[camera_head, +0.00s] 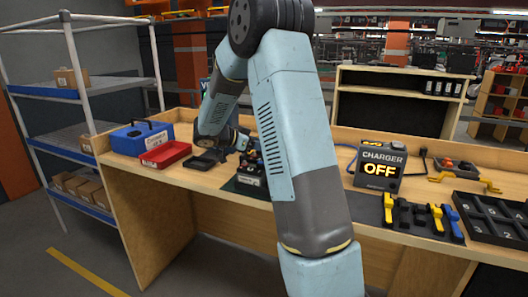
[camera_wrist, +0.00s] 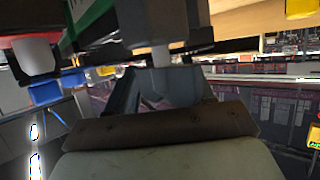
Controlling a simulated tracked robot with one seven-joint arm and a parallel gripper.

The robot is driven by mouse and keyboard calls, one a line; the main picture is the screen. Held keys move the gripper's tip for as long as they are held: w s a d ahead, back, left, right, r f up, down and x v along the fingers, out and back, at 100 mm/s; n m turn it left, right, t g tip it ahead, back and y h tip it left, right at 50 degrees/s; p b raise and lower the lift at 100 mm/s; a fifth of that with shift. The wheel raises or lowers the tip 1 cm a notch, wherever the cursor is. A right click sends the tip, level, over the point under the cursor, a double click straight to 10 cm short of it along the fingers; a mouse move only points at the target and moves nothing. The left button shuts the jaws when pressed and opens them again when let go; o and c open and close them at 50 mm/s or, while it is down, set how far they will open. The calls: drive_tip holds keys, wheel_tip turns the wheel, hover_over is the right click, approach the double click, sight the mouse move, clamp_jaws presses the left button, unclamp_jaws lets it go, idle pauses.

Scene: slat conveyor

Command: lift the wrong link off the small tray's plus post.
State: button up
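My gripper (camera_head: 238,143) hangs low over the bench, beside a small black tray (camera_head: 203,160) and a dark labelled block (camera_head: 250,172) with small dark and orange parts on top. In the wrist view, the dark grey end of my gripper (camera_wrist: 160,88) is close to a dark block (camera_wrist: 165,22) with a pale stub below it. Whether the fingers are open or shut does not show. I cannot make out the plus post or a link on it. My arm hides part of the bench.
A red tray (camera_head: 166,155) and a blue case (camera_head: 142,137) stand to the left. To the right are a charger reading OFF (camera_head: 380,165), yellow, black and blue tools (camera_head: 424,216) and a black compartment tray (camera_head: 495,218). A low rim runs along the bench back.

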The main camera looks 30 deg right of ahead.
clamp_jaws()
idle(0.3)
